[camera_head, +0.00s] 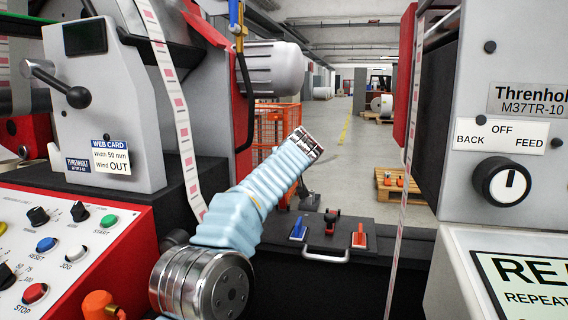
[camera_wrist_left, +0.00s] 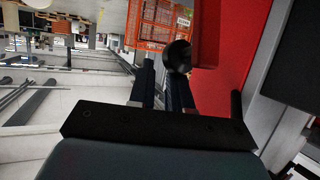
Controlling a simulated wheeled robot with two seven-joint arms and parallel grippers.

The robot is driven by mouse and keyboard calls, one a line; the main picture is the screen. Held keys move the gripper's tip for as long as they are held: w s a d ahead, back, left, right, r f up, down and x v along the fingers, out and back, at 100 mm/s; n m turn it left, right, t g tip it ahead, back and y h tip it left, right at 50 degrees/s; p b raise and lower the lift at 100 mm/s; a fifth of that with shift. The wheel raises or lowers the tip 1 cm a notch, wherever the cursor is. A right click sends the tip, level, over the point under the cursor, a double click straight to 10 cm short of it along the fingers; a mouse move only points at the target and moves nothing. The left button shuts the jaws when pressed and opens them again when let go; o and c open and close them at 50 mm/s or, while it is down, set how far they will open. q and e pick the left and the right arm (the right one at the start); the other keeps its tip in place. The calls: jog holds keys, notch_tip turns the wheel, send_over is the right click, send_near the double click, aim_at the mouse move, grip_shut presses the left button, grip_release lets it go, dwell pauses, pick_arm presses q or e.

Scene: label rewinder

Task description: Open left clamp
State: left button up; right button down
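On the dark table in the head view stand a blue-handled piece (camera_head: 299,229) at left and an orange-red-handled piece (camera_head: 360,235) at right. A black piece with some red (camera_head: 332,221) stands between them. The blue one looks like the left clamp, but I cannot tell for sure. My left gripper (camera_wrist_left: 160,82) shows in the left wrist view with a narrow gap between its two dark fingers and nothing visible in it. A round black knob (camera_wrist_left: 179,57) lies just past the fingertips, by the right finger; contact is unclear. My right gripper is not in view.
A printed web strip (camera_head: 176,100) runs down at left, another (camera_head: 409,150) at right. A ball-ended lever (camera_head: 60,85) and a red control panel (camera_head: 90,250) are at left. An orange cage (camera_head: 272,125) stands behind. A red panel (camera_wrist_left: 222,60) borders the fingers.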

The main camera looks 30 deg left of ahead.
pick_arm(q)
jog(key=o, duration=0.7)
jog(key=shift+w+d+f+g, duration=0.15)
jog(key=shift+f+g, duration=0.15)
jog(key=shift+f, duration=0.55)
jog(key=shift+o, duration=0.2)
jog(key=shift+a, duration=0.4)
jog(key=shift+d+r, duration=0.1)
jog(key=shift+r, duration=0.05)
jog(key=b+v, duration=0.3)
jog(key=v, duration=1)
jog(key=shift+s, duration=0.35)
jog(key=shift+d, duration=0.1)
